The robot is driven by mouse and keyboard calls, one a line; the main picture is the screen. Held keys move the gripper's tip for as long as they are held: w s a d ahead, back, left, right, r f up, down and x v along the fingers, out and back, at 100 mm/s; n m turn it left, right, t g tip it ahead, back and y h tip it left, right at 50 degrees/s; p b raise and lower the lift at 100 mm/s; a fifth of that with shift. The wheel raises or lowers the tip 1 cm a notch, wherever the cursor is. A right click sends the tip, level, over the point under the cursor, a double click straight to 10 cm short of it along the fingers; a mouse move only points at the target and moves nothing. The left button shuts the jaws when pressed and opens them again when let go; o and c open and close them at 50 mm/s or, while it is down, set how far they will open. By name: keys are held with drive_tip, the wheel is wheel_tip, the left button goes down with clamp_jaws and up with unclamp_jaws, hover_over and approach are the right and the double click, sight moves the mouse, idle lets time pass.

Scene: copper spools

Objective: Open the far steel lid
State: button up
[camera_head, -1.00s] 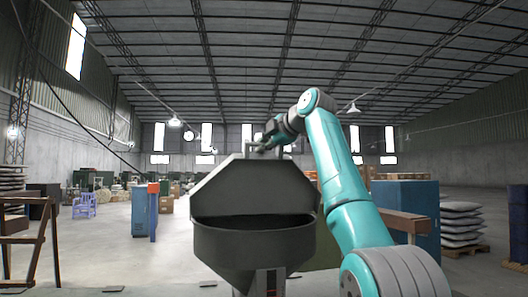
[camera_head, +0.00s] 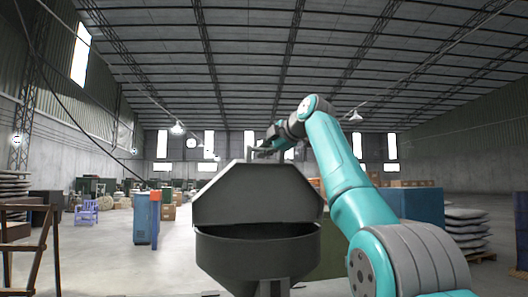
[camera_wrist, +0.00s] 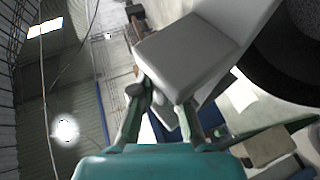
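The dark grey steel lid (camera_head: 258,192) stands raised and tilted back on its round bin (camera_head: 258,258) in the head view. The bin's mouth shows as a dark gap below the lid. A handle (camera_head: 289,153) rises from the lid's top edge. My gripper (camera_head: 265,149) is at this handle, above the lid's edge. In the wrist view my gripper (camera_wrist: 162,104) has its two fingers apart, with a grey block-like part, apparently the handle (camera_wrist: 188,55), at and between the tips. The block hides part of the right finger, so I cannot tell whether the fingers press on it.
A blue cabinet (camera_head: 146,217) with an orange-topped post stands left. A brown wooden frame (camera_head: 40,250) is at the near left. Stacked sacks (camera_head: 466,228) and a blue box (camera_head: 415,207) are at the right. Open floor (camera_head: 105,255) lies left of the bin.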

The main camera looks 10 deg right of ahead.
drive_tip(key=o, duration=0.5)
drive_tip(key=shift+c, duration=0.2)
drive_tip(key=shift+s, duration=0.1)
drive_tip(key=v, duration=1.2)
